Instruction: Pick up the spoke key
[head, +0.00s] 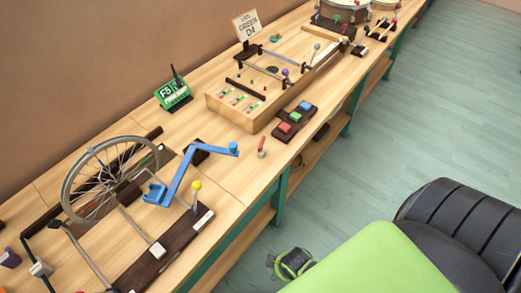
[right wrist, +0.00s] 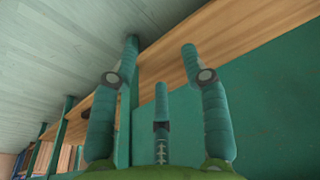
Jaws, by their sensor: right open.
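A small red item with a pale lower end (head: 262,147) lies near the bench's front edge, right of the blue crank; it may be the spoke key, but it is too small to be sure. In the head view, part of my right arm's end shows low beside the bench, well apart from the red item. My left gripper is not in view.
A lower shelf (right wrist: 235,32) and teal legs (right wrist: 131,60) are near my right gripper.

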